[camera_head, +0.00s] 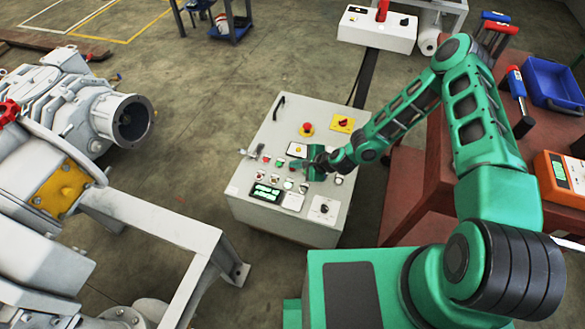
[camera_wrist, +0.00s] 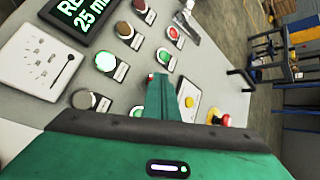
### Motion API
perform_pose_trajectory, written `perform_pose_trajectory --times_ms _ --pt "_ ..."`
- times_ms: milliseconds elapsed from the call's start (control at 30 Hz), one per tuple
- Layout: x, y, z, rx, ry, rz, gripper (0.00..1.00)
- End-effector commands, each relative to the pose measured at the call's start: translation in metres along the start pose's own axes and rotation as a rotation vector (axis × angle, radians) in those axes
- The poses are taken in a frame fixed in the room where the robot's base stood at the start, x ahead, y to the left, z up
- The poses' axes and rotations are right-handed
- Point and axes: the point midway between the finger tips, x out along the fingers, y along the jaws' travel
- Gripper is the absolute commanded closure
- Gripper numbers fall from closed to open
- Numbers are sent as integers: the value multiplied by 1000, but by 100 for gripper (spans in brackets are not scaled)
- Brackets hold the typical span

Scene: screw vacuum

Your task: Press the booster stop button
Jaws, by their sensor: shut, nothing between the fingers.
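The white control box (camera_head: 262,140) stands in the middle of the head view, with rows of buttons on its sloped top. In the wrist view the panel (camera_wrist: 205,75) shows a red button (camera_wrist: 173,33) above a green button (camera_wrist: 164,56), and another green button (camera_wrist: 137,111) left of my gripper. A bit of red shows at the left edge of my fingers, mostly hidden. The small labels are unreadable, so I cannot tell which is booster stop. My gripper (camera_wrist: 162,88) is shut and empty, its tip over the panel among the buttons; contact is unclear. It also shows in the head view (camera_head: 311,172).
A lit green display (camera_head: 266,193) and a red emergency knob (camera_head: 307,129) are on the panel. A lit green lamp (camera_wrist: 106,62) and several dark lamps lie left of my gripper. The pump machinery (camera_head: 90,100) stands left; a brown workbench (camera_head: 430,170) stands right.

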Motion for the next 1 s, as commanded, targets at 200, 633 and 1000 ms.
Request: perform_pose_trajectory --times_ms 200,633,1000 --pt "1 1 -1 0 1 0 100" --pt "-3 -1 1 0 1 1 100" --pt "-11 -7 7 0 1 1 100"
